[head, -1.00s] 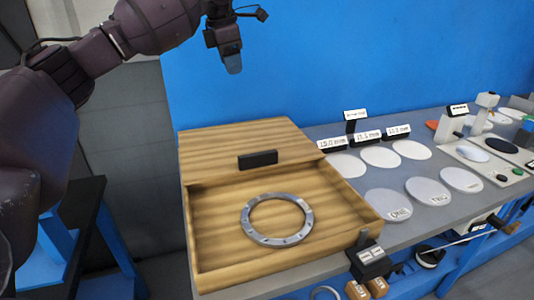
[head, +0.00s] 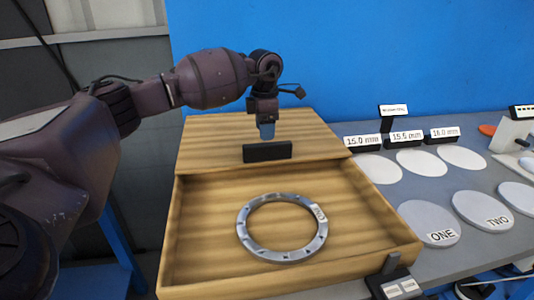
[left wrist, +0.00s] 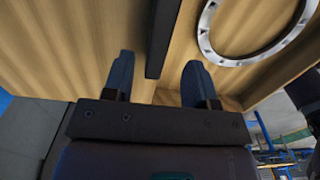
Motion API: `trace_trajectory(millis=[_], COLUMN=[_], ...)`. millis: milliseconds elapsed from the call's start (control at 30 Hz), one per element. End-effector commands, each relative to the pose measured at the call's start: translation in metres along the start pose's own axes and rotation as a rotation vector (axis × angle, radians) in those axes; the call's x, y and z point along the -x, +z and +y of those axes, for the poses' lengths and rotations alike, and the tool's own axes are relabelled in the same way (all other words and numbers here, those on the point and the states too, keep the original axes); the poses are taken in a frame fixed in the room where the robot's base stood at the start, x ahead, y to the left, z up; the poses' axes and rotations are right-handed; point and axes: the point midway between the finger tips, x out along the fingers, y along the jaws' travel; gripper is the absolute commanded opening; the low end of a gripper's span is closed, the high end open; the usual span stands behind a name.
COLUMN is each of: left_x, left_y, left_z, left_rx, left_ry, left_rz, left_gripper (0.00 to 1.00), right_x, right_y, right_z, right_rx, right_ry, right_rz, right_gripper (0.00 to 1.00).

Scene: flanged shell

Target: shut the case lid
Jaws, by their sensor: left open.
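The wooden case (head: 390,243) stands on the grey bench with its front part uncovered. Its wooden lid panel (head: 215,137) lies at the back, with a black bar handle (head: 267,152) near its front edge. A metal ring (head: 246,238) with a small label lies inside the case. My left gripper (head: 267,132) points down just above and behind the handle in the head view. In the left wrist view its two fingers (left wrist: 159,72) are apart, and the handle (left wrist: 162,35) shows in line with the gap, not visibly gripped. My right gripper is out of view.
Right of the case are white discs (head: 422,162) with millimetre labels and grey discs (head: 430,222) marked ONE and TWO. A small black labelled block (head: 397,283) sits by the case's front right corner. A blue wall (head: 400,60) rises behind.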

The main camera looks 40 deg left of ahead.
Motion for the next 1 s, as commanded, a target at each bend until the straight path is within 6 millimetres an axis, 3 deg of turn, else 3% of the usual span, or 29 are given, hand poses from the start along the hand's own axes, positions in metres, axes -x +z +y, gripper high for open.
trace_trajectory(millis=[33, 100, 400, 867, 1000], left_x=[-0.016, -0.029, -0.068, -0.076, -0.076], left_y=[0.000, 0.000, 0.000, 0.000, 0.000], left_z=[0.000, 0.000, 0.000, 0.000, 0.000], left_rx=[0.000, -0.001, 0.000, 0.000, -0.001], left_ry=[-0.006, -0.006, -0.004, -0.001, -0.001], left_rz=[0.007, 0.008, 0.005, 0.002, 0.002], left_gripper=[0.52, 0.52, 0.52, 0.52, 0.32], right_x=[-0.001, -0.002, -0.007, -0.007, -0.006], right_y=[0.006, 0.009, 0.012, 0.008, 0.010], right_z=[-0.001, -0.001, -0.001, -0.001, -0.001], right_rx=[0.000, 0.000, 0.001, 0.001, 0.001], right_ry=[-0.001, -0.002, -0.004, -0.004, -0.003], right_rz=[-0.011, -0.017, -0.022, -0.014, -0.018], right_gripper=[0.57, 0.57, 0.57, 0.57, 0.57])
